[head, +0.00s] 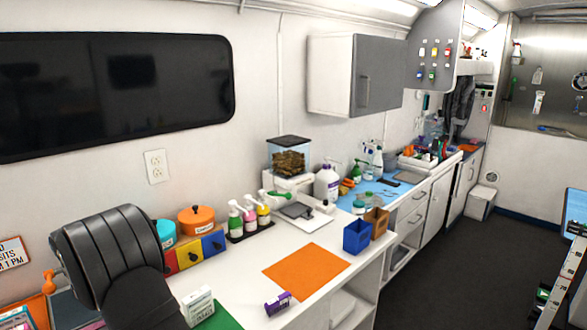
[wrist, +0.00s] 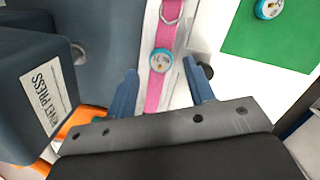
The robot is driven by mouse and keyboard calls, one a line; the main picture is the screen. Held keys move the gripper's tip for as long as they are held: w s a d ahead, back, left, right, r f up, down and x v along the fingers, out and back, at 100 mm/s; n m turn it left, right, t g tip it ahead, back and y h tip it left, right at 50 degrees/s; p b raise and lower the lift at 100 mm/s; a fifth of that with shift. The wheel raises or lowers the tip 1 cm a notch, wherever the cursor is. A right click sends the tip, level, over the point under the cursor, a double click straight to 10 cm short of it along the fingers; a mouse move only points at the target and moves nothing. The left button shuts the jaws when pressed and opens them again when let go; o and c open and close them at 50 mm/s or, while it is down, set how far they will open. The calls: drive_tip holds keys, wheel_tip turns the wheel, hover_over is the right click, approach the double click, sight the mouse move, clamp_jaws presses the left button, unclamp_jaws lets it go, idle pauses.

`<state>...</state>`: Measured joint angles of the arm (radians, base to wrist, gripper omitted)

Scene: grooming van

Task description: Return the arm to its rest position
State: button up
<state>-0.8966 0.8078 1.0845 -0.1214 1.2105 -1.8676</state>
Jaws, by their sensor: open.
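My gripper (wrist: 162,80) shows in the wrist view. Its two blue fingers stand apart, with nothing clasped between them. A pink strap (wrist: 155,93) with a metal ring (wrist: 172,12) runs beyond and between the fingertips. A round tag (wrist: 160,61) with a blue-green rim lies on the strap. I cannot tell how far the fingers are above the strap. A dark grey block labelled as a rivet press (wrist: 30,85) stands close on the left. The fingers are not visible in the head view, where a large dark ribbed shape covers the lower left.
In the wrist view, a green mat (wrist: 270,35) with another round tag (wrist: 268,8) lies at right. In the head view, an orange mat (head: 306,270) lies on the white counter. A purple item (head: 278,303), pump bottles (head: 248,217) and blue bin (head: 357,237) stand nearby.

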wheel_tip(320, 180, down, 3)
drive_tip(key=shift+f, duration=0.1)
wheel_tip(320, 180, up, 12)
drive_tip(key=s, duration=0.1)
drive_tip(key=f, duration=0.8)
drive_tip(key=w+f, duration=0.1)
drive_tip(key=f, duration=0.2)
drive_tip(key=shift+f, duration=0.4)
wheel_tip(320, 180, up, 4)
drive_tip(key=shift+r, duration=0.1)
drive_tip(key=w+d+r, duration=0.3)
drive_tip(key=d+r, duration=0.4)
drive_tip(key=d, duration=0.4)
drive_tip(key=s+d+f+m+g, duration=0.1)
drive_tip(key=s+f+m, duration=0.1)
drive_tip(key=s+m, duration=0.3)
drive_tip(key=s+d+f+m+g, duration=0.1)
drive_tip(key=s+m, duration=0.5)
drive_tip(key=m, duration=0.7)
drive_tip(key=shift+s+d+f+m+h, duration=0.15)
drive_tip(key=shift+d+f+m+h, duration=0.25)
drive_tip(key=shift+d+f, duration=0.3)
drive_tip(key=shift+r, duration=0.1)
drive_tip(key=shift+c, duration=0.4)
